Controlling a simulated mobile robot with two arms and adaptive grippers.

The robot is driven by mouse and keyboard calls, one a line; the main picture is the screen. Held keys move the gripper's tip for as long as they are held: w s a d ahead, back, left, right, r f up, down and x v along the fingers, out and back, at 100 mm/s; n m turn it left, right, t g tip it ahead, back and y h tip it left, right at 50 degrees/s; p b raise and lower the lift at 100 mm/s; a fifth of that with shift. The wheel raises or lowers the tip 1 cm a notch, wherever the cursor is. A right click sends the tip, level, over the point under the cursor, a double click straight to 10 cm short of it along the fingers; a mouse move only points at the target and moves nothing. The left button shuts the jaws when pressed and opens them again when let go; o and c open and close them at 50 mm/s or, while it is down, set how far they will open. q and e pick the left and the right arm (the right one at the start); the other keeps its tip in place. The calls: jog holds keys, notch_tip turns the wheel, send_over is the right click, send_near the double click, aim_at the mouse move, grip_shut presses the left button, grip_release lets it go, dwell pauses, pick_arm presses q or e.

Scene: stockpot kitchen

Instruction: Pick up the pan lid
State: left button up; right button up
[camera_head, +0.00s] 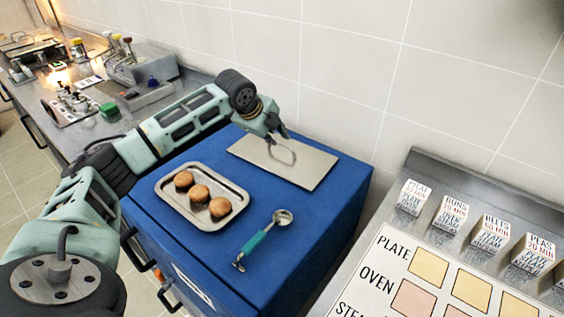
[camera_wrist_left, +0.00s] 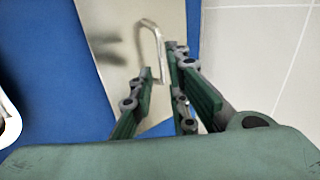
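The pan lid (camera_head: 308,168) is a flat, pale metal rectangle lying on the blue cabinet top, with a thin looped handle (camera_head: 284,154) standing up from it. In the left wrist view the lid (camera_wrist_left: 112,62) lies below the fingers and its bent handle (camera_wrist_left: 152,28) rises near the fingertips. My left gripper (camera_head: 277,137) is over the lid at the handle. In the left wrist view its fingers (camera_wrist_left: 161,72) are apart, with part of the handle showing between them; contact cannot be told. My right gripper is not in view.
A metal tray (camera_head: 168,203) with three buns and a teal-handled scoop (camera_head: 257,244) lie on the blue cabinet (camera_head: 310,222) in front of the lid. A tiled wall (camera_head: 345,90) stands behind. A counter with labelled blocks (camera_head: 447,214) is at the right.

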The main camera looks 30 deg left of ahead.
aim_at(281, 143)
pick_arm(q)
jog(key=p+x, duration=0.1)
jog(key=x, duration=0.6)
jog(key=shift+w+a+f, duration=0.1)
jog(key=shift+w+f, duration=0.1)
jog(key=shift+w, duration=0.1)
jog(key=shift+s, duration=0.1)
jog(key=shift+c, duration=0.2)
grip_shut()
